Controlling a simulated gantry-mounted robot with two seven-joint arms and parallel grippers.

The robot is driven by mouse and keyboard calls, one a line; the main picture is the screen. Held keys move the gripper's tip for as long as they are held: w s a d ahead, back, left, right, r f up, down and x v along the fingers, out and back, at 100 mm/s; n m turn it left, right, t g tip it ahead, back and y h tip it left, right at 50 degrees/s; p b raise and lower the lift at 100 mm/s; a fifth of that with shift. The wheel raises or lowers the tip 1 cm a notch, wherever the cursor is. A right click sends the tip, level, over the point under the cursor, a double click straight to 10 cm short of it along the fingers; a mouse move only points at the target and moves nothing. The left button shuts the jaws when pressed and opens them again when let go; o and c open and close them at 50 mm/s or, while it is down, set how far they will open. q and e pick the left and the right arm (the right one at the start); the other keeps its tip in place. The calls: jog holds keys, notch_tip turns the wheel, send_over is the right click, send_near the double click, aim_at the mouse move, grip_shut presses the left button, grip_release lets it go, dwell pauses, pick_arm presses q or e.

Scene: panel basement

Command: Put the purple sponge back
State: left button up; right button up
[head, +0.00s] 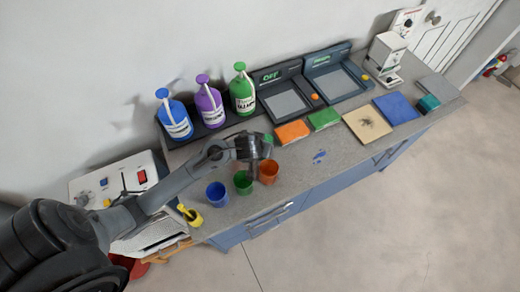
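I cannot make out a clearly purple sponge in the head view. A flat blue to blue-violet square (396,108) lies on the right part of the grey counter (335,190); I cannot tell if it is a sponge. Flat orange (292,131) and green (324,119) pieces lie near the trays. My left gripper (253,178) points down over the counter beside the green cup (243,184) and orange cup (269,171). Its fingers are too small and dark to show whether they are open. My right gripper is out of view.
Blue (175,120), purple (209,106) and green (242,92) bottles stand at the back. A blue cup (217,194) stands at the front left. A beige square (367,124), a teal block (428,103) and a white machine (385,62) are at the right. Blue marks (319,157) show mid-counter.

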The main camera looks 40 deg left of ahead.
pick_arm(q)
jog(key=shift+f, duration=0.2)
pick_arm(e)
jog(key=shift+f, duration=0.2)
pick_arm(q)
jog(key=shift+f, duration=0.1)
jog(key=o, duration=0.5)
jog(key=shift+f, duration=0.1)
jog(key=o, duration=0.4)
jog(key=shift+o, duration=0.2)
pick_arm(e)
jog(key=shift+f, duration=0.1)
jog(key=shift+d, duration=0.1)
